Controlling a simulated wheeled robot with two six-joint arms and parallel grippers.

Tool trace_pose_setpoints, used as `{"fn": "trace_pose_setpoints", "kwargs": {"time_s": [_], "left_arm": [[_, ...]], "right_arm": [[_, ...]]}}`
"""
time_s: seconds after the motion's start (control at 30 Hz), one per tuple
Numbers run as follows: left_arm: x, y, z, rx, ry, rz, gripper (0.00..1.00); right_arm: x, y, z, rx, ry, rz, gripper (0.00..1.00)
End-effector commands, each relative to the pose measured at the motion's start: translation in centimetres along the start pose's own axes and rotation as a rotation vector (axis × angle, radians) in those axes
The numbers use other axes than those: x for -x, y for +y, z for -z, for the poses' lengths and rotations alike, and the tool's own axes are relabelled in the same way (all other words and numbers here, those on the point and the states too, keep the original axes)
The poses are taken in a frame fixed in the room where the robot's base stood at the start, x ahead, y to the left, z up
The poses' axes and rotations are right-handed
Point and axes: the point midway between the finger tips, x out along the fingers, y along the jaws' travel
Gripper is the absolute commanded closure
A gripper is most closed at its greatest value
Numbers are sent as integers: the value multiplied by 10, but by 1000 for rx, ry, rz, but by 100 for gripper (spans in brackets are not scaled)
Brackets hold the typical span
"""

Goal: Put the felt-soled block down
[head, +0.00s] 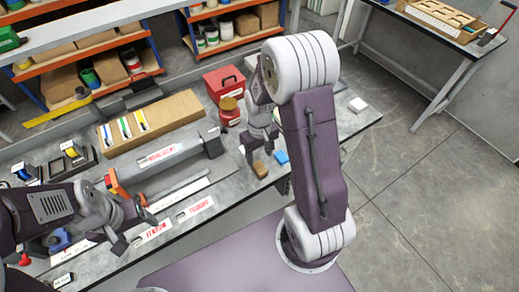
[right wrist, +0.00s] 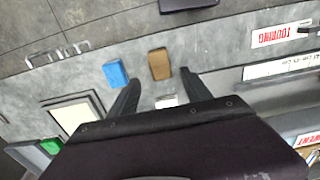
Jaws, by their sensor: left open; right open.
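A small brown block (head: 260,170) lies on the grey bench near its front edge. It also shows in the right wrist view (right wrist: 160,64), between and beyond the fingertips. A blue block (head: 281,157) lies beside it, and in the right wrist view it (right wrist: 116,73) is left of the brown one. No felt sole shows on either. My right gripper (head: 259,150) is open and empty just behind the brown block, apart from it; it also shows in the right wrist view (right wrist: 157,82). My left gripper (head: 133,232) is open over the left part of the bench, with nothing seen between its fingers.
A long grey box-like fixture (head: 175,160) and a cardboard tray (head: 150,122) with coloured tools stand left of the right gripper. White labels lie along the front. Bare bench shows around the blocks.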

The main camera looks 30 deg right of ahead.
Motion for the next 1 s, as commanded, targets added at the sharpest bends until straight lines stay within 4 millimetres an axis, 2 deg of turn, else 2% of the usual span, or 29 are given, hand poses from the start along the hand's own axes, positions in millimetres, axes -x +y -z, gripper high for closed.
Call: {"fn": "trace_pose_setpoints", "kwargs": {"time_s": [0.03, 0.13, 0.37, 0.47, 0.6, 0.7, 0.93, 1.0], "left_arm": [[0, 0, 0, 0, 0, 0, 27], [0, 0, 0, 0, 0, 0, 27], [0, 0, 0, 0, 0, 0, 27], [0, 0, 0, 0, 0, 0, 27], [0, 0, 0, 0, 0, 0, 27], [0, 0, 0, 0, 0, 0, 27], [0, 0, 0, 0, 0, 0, 27], [-6, 0, -1, 0, 0, 0, 27]], "right_arm": [[11, 0, 1, 0, 5, -1, 43], [26, 0, 1, 0, 3, -1, 43], [37, 0, -1, 0, -1, 0, 43], [45, -15, -16, -15, 23, -1, 43], [54, -46, -61, -68, 84, 2, 43], [54, -56, -80, -94, 108, 7, 43], [54, -57, -83, -102, 111, 8, 43], [48, -57, -83, -102, 111, 8, 43]]}}
